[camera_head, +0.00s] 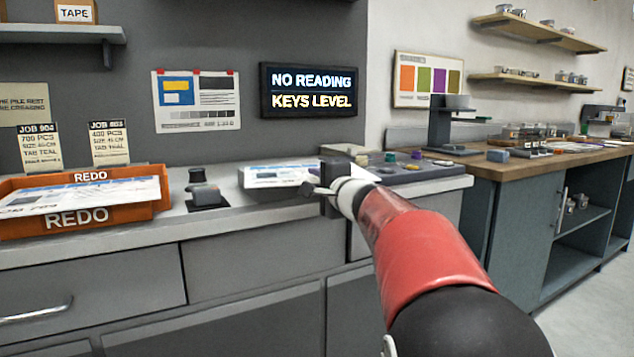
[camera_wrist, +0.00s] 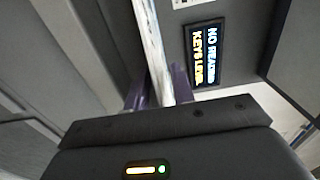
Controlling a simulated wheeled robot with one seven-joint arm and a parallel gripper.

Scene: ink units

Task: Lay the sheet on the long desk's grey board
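In the wrist view a narrow pale strip (camera_wrist: 150,40), seemingly the sheet seen nearly edge-on, runs down between the two purple fingers of my gripper (camera_wrist: 160,90). The fingers stand close on either side of it. I cannot tell whether they press on it. A grey board (camera_head: 425,172) with several small coloured knobs lies on the counter just right of the sheet, partly hidden by my arm.
An orange REDO tray (camera_head: 92,219) with a printed sheet stands on the left counter. A small dark device (camera_head: 203,190) sits between tray and sheet. A lit sign (camera_head: 308,91) hangs on the wall. A wooden-topped bench (camera_head: 520,163) with tools stands at the right.

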